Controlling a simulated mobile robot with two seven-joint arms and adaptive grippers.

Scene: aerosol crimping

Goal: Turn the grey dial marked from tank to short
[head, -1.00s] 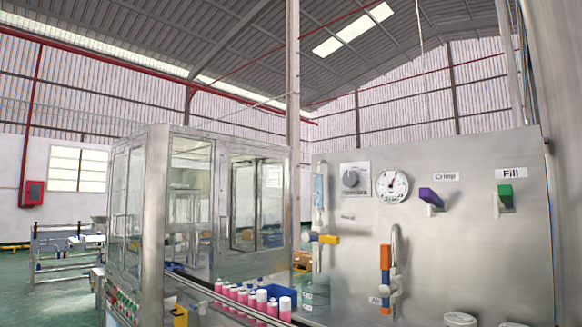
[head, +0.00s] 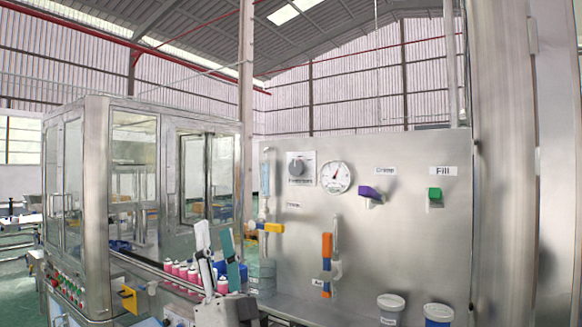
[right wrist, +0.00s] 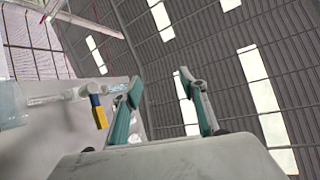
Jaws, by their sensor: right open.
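The grey dial (head: 296,167) sits on a pale square plate at the upper left of the steel panel (head: 400,240) in the head view. The lettering on its plate is too small to read. My right gripper (head: 214,243) is in the lower middle of the head view, below and to the left of the dial and apart from it. Its two fingers, one pale and one teal, point up and stand apart with nothing between them. In the right wrist view the open fingers (right wrist: 156,85) point up towards the roof. My left gripper is not in view.
A round gauge (head: 335,176), a purple lever (head: 370,193) and a green switch (head: 435,194) are on the panel. A yellow-handled valve (head: 272,227) and an orange handle (head: 327,246) stick out below. Pink cans (head: 180,270) stand behind my gripper. A glass-walled machine (head: 95,180) is left.

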